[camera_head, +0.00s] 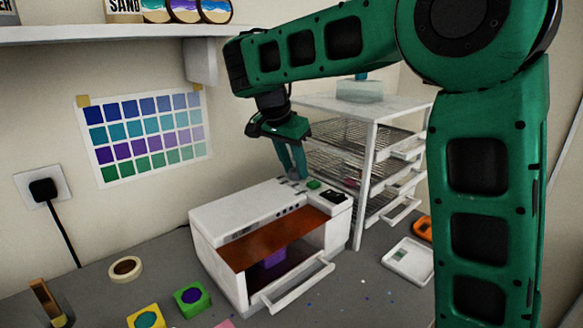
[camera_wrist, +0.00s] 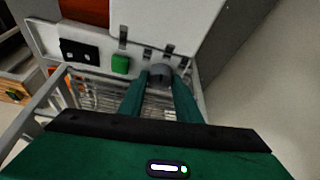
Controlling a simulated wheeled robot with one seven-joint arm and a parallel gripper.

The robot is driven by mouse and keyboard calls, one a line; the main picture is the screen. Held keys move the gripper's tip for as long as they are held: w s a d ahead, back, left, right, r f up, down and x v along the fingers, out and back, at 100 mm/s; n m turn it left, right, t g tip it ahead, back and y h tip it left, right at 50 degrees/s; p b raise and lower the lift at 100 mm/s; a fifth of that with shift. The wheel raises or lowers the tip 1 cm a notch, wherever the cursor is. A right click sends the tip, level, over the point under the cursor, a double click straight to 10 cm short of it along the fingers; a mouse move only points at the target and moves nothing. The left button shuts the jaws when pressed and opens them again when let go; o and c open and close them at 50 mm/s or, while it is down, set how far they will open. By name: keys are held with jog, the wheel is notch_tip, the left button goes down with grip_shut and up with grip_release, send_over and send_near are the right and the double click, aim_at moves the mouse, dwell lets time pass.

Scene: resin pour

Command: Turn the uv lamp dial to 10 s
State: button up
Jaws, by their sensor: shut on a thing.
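The UV lamp (camera_head: 215,218) is a white box on the grey table in the head view, with an orange front window and a purple thing inside. Its dial (camera_wrist: 160,73) is a grey round knob on the top panel in the wrist view, beside a green button (camera_wrist: 121,64) and a black display (camera_wrist: 79,52). My gripper (camera_wrist: 161,80) points down at the panel and is shut on the dial, one finger on each side. In the head view my gripper (camera_head: 292,176) reaches the back right of the lamp's top. The dial's setting is too small to read.
A white rack (camera_head: 364,180) with wire shelves stands close behind and right of the lamp. A white tray (camera_head: 409,260) lies to the right. A tape roll (camera_head: 125,269) and small coloured moulds (camera_head: 192,297) lie at the front left. A colour chart (camera_head: 145,132) hangs on the wall.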

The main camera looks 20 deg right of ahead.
jog(key=n+t, duration=0.1)
jog(key=n, duration=0.2)
jog(key=shift+s+d+r+y, duration=0.1)
jog(key=shift+y, duration=0.2)
jog(key=shift+n+t+y, duration=0.5)
jog(key=shift+n+y, duration=0.2)
jog(key=shift+n, duration=1.4)
jog(key=o, duration=1.1)
jog(key=shift+c, duration=0.2)
jog(key=v, duration=1)
jog(key=shift+r, duration=0.3)
